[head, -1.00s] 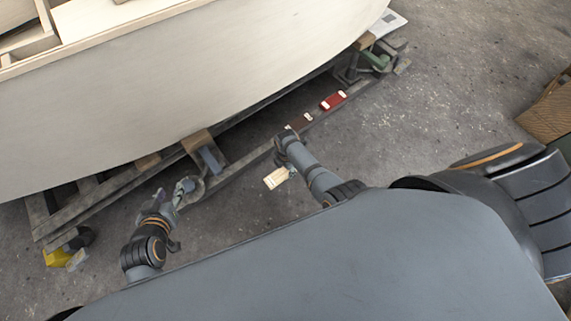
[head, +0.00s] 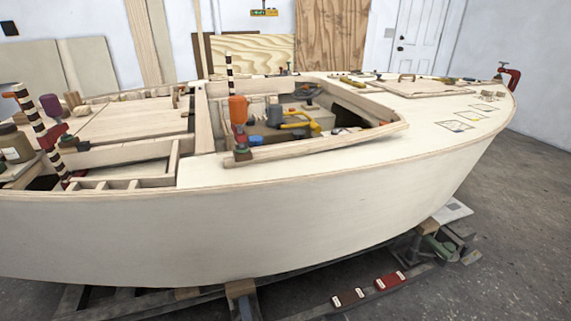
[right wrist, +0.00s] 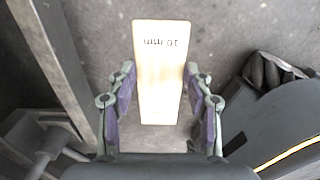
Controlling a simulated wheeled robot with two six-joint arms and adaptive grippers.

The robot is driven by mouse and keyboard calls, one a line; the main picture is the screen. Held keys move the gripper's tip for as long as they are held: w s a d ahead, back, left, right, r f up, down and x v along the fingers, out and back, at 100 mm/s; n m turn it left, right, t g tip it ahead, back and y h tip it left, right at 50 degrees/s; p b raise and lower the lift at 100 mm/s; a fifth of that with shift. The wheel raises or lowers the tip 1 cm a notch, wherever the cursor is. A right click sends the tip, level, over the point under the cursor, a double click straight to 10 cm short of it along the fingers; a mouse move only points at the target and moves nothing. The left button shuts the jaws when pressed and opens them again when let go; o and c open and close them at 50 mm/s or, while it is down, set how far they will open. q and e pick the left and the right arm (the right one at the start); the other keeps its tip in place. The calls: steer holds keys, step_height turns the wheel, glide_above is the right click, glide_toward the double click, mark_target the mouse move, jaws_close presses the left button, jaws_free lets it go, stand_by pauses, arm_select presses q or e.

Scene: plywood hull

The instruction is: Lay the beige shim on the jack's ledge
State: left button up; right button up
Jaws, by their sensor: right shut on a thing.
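The beige shim (right wrist: 160,60) is a pale, flat block marked "10 mm" in the right wrist view. My right gripper (right wrist: 158,85) is shut on it, with purple finger pads at both sides. The shim sticks out past the fingertips, above the grey floor. In the head view a green metal device (head: 436,246), perhaps the jack, stands under the right part of the hull. I cannot make out its ledge. Neither gripper shows in the head view now, and I cannot identify my left gripper in the wrist view.
The pale plywood hull (head: 300,235) fills the head view, with tools on top. Below it, a dark block (head: 348,298) and a red block (head: 390,281) lie on a cradle beam. A beam (right wrist: 62,70) runs left of the shim. Floor at far right is clear.

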arm_select(q)
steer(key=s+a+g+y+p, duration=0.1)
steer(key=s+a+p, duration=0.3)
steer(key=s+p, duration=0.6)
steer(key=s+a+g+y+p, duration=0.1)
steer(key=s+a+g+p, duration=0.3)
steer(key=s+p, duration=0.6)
steer(key=p, duration=1.2)
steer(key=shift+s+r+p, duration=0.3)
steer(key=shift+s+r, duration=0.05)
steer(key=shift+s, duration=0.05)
